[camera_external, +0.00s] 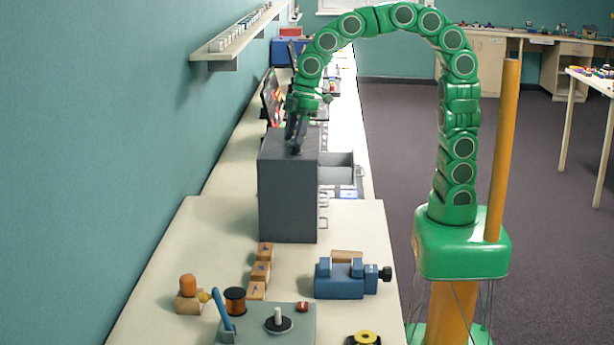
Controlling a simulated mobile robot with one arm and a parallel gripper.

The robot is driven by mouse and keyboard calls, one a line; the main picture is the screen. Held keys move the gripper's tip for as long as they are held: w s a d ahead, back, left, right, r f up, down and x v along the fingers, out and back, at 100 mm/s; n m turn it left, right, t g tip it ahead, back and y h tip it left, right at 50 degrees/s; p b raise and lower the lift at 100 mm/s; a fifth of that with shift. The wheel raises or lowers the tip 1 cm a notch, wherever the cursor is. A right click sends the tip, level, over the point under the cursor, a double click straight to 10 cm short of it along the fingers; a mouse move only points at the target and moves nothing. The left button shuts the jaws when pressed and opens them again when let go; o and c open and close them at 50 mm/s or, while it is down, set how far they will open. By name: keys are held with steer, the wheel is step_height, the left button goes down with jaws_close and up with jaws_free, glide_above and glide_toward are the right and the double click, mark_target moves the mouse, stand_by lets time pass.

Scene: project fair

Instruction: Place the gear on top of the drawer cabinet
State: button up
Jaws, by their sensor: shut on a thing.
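The drawer cabinet (287,200) is a dark grey box standing on the long bench, with a drawer (338,172) pulled out on its right side. My gripper (297,149) points down over the cabinet's top, its dark fingers at or just above the top surface. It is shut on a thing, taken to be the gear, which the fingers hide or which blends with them. I cannot make out the gear's shape or whether it touches the top.
Wooden blocks (261,271), a blue vise (346,279), a grey board with a blue lever (262,325), a copper-coloured spool (235,300) and a yellow-and-black round thing (363,338) lie in front. A shelf (240,36) juts from the left wall. A blue box (290,52) stands farther back.

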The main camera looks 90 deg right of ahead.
steer(key=shift+f, duration=0.15)
steer(key=o, duration=1)
steer(key=shift+v, duration=6.05)
steer(key=s+d+f+m+g, duration=0.1)
steer(key=s+d+f+m, duration=0.1)
steer(key=s+f, duration=0.4)
steer(key=s+d+f+m+g+h, duration=0.1)
steer(key=s+f+m, duration=0.3)
steer(key=s, duration=1)
steer(key=s+d+f+m+g+h, duration=0.1)
steer(key=s+d+f+m+g, duration=0.1)
steer(key=s+f, duration=0.7)
steer(key=shift+s+d+m, duration=0.25)
steer(key=shift+s+d, duration=0.1)
steer(key=shift+d, duration=0.2)
steer(key=shift+s+d+m, duration=0.25)
steer(key=shift+s+d, duration=0.05)
steer(key=shift+d, duration=0.25)
